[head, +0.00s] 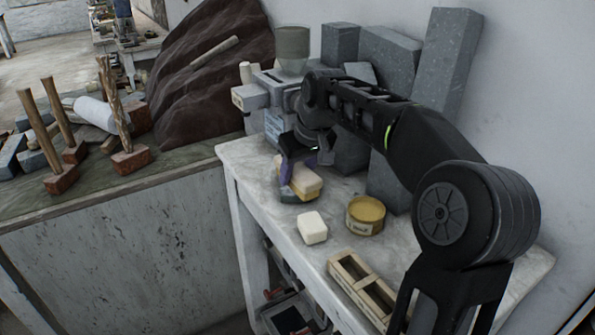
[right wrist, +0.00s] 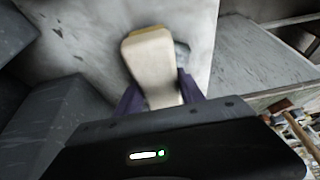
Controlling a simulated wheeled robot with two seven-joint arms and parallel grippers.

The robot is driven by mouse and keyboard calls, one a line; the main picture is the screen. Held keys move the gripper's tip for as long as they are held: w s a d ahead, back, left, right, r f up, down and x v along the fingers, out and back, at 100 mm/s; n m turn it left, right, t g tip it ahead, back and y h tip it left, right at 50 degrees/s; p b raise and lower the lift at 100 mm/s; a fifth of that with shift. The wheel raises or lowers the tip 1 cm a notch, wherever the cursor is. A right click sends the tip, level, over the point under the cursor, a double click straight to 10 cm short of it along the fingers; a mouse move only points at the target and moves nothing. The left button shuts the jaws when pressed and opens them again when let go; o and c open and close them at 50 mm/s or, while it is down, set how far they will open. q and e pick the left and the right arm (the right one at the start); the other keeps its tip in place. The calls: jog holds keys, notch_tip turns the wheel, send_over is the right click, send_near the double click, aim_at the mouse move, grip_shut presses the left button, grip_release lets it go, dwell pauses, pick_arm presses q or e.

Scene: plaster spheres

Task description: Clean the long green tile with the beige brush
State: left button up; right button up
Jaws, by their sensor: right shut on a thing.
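My right gripper (head: 302,160) has purple fingers and is shut on the beige brush (head: 308,184), over the near-left part of the marble-topped table. In the right wrist view the brush (right wrist: 152,65) is a pale, rounded block between the purple fingers (right wrist: 157,95). A grey-green piece (head: 288,196), which looks like the green tile, shows at the brush's lower left edge. A small part of it also shows beside the brush in the right wrist view (right wrist: 182,52). The brush hides most of it, and I cannot tell if they touch. My left gripper is not in view.
Grey stone blocks (head: 447,58) stand behind. A lower bench with mallets (head: 62,180) lies at left.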

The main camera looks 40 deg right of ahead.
aim_at(309, 178)
jog(key=shift+s+a+r, duration=0.1)
jog(key=shift+s+r, duration=0.25)
jog(key=shift+s, duration=0.25)
jog(key=shift+s+a+r, duration=0.1)
jog(key=shift+s+r, duration=0.25)
jog(key=shift+s, duration=0.2)
jog(key=shift+f+b, duration=0.6)
jog(key=shift+f, duration=0.15)
jog(key=shift+s, duration=0.1)
jog(key=shift+s+r, duration=0.1)
jog(key=shift+s, duration=0.35)
jog(key=shift+s+b, duration=0.4)
jog(key=shift+s, duration=0.1)
